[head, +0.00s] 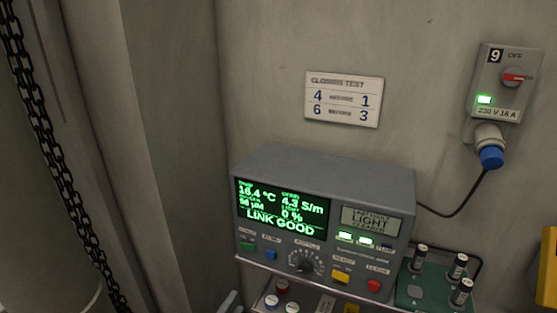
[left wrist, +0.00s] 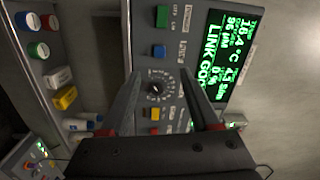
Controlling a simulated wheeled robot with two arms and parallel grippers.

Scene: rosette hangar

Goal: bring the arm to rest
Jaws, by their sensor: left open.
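My left gripper (left wrist: 160,80) is open, with its two grey fingers apart and nothing between them. In the left wrist view the round knob (left wrist: 155,87) of the console shows beyond the gap. In the head view only a bit of the left gripper (head: 230,302) shows at the bottom edge, below and left of the console (head: 325,165). The console's screen (head: 282,210) reads LINK GOOD. The knob also shows in the head view (head: 306,264), clear of the gripper. My right gripper is in neither view.
A shelf below the console holds red and white capped items (head: 281,286). A green board (head: 425,290) with several upright cylinders stands at right. A switch box (head: 507,80) and a sign (head: 344,98) are on the wall. A chain (head: 45,130) hangs at left.

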